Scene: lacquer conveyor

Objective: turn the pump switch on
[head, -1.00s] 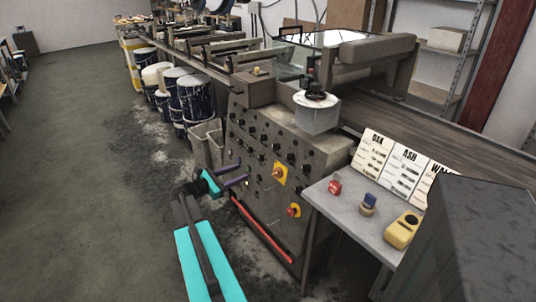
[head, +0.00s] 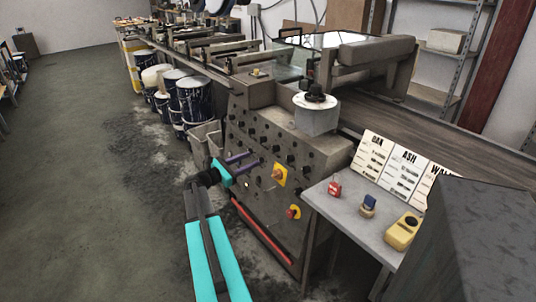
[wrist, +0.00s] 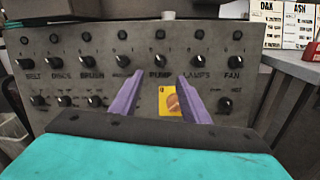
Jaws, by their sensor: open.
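The pump switch (wrist: 160,61) is a small black rotary knob above the label PUMP on the grey control panel (wrist: 75,118) in the wrist view. A short mark shows above it; its exact setting is too small to tell. My gripper (wrist: 158,75) is open, its two purple fingers pointing at the panel, one on either side of the PUMP label just below the knob. Nothing is between the fingers. In the head view my gripper (head: 255,158) is in front of the sloping panel. I cannot tell there which knob is the pump's.
Other knobs flank it, including lamps (wrist: 197,62) and fan (wrist: 232,62). A yellow plate with an orange switch (wrist: 170,101) sits below, between the fingers in the picture. A side table (head: 340,213) stands right of the panel.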

